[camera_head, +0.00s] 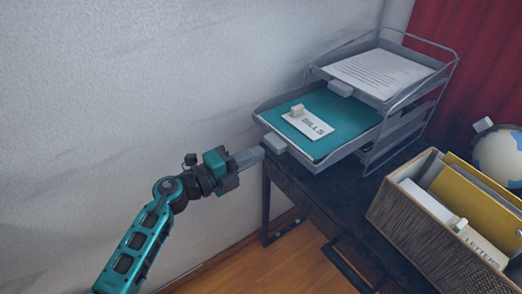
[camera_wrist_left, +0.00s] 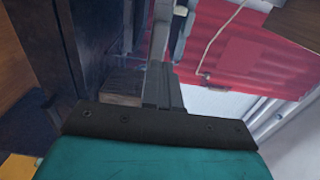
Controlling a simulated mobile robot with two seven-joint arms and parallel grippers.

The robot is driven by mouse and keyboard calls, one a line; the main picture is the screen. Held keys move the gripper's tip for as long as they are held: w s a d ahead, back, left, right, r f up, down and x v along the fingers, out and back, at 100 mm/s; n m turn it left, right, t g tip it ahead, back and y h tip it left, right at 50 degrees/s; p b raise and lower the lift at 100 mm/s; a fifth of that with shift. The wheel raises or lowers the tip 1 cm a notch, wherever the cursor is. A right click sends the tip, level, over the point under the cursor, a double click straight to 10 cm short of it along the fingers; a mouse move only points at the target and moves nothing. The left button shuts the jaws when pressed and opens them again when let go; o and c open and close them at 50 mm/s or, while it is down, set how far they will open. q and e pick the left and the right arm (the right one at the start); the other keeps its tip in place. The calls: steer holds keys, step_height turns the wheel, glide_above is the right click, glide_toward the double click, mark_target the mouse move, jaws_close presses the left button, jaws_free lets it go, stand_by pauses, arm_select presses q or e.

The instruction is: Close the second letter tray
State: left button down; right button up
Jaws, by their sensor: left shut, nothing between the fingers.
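The letter tray stack stands at the back of the desk in the head view. Its second tray (camera_head: 352,147) is pulled out toward the front left, and a teal folder (camera_head: 340,112) and a "BILLS" card (camera_head: 308,124) lie in it. A pale handle tab (camera_head: 275,143) sits on its front edge. The top tray (camera_head: 398,100) is pushed back and holds a printed sheet. My left gripper (camera_head: 258,154) is shut and empty, with its tips right by the handle tab; I cannot tell if they touch. The wrist view shows its shut fingers (camera_wrist_left: 160,85). My right gripper is not in view.
A woven box (camera_head: 425,238) with yellow folders and a "LETTERS" card stands at the right. A globe (camera_head: 500,155) is behind it. A white wall runs along the left, and a red curtain (camera_head: 490,60) hangs at the back right.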

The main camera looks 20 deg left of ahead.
arm_select(q)
steer(key=shift+x, duration=1.2)
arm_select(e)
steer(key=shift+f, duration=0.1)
arm_select(q)
steer(key=shift+w+d, duration=0.35)
steer(key=shift+w, duration=0.1)
steer(key=b, duration=0.3)
glide_toward(326, 118)
steer(key=x, duration=0.2)
steer(key=f+x, duration=0.1)
steer(key=x, duration=0.2)
steer(key=shift+w+d, duration=0.1)
steer(key=shift+w, duration=0.2)
steer(key=x, duration=0.3)
steer(key=shift+w+d, duration=0.2)
steer(key=shift+w, duration=0.1)
steer(key=shift+w+d+b, duration=0.25)
steer(key=shift+w+b, duration=0.05)
steer(key=shift+w, duration=0.1)
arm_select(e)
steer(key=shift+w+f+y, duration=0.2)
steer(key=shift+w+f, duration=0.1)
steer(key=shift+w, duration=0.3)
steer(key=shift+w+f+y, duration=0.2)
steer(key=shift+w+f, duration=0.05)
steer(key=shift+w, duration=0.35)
arm_select(q)
steer(key=shift+a, duration=0.1)
